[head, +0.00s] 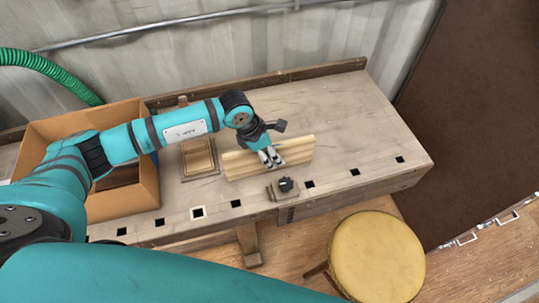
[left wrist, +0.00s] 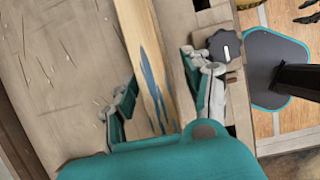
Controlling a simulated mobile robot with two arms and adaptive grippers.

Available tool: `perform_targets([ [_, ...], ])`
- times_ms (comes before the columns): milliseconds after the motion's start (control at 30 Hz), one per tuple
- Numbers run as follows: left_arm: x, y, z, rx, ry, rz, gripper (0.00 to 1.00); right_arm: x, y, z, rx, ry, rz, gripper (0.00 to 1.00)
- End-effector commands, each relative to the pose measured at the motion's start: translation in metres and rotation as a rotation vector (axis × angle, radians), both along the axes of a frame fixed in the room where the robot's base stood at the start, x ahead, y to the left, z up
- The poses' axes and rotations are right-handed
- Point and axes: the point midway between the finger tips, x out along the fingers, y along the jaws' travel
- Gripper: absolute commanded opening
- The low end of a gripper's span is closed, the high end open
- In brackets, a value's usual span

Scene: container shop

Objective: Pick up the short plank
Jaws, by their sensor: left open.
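The short plank (head: 297,150) is a pale wooden board on the workbench (head: 350,120), near its front edge, beside a dark knob (head: 286,185). My left gripper (head: 271,158) is over the plank, pointing down. In the left wrist view the plank (left wrist: 140,45), with a blue streak on it, runs between the two open fingers (left wrist: 163,95). A finger is on each side, with gaps showing between them and the wood. Whether the plank's lower end touches the gripper is hidden by the gripper body. My right gripper does not show clearly in either view.
A cardboard box (head: 140,193) stands at the left of the bench, partly behind my left arm. A small wooden tray (head: 198,157) lies left of the plank. A yellow round stool (head: 377,255) stands in front. The bench's right part is clear.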

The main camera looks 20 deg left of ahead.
Motion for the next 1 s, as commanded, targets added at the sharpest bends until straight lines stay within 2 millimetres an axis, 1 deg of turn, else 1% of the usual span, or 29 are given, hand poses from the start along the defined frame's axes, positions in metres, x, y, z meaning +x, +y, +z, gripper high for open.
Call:
perform_targets([
  [33,0.002,-0.003,-0.004,0.0,0.002,-0.001,0.5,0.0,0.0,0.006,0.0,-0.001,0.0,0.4],
  [100,0.004,-0.006,-0.013,-0.002,0.001,0.0,0.5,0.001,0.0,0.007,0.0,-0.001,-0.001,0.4],
  [200,0.006,-0.008,-0.021,-0.001,0.001,0.0,0.5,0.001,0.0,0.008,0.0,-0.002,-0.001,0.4],
  [433,0.006,-0.008,-0.023,-0.001,-0.001,-0.001,0.5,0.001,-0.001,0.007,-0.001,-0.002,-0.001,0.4],
  [467,0.006,-0.008,-0.023,-0.001,-0.001,-0.001,0.47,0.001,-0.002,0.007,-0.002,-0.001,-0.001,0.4],
  [800,0.006,-0.008,-0.022,-0.001,-0.001,-0.001,0.03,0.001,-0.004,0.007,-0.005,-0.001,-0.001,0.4],
  [833,0.006,-0.008,-0.022,-0.001,-0.001,-0.001,0.0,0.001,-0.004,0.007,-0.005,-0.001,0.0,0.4],
  [1000,0.007,-0.008,-0.021,-0.002,-0.003,-0.001,0.0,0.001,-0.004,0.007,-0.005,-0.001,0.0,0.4],
])
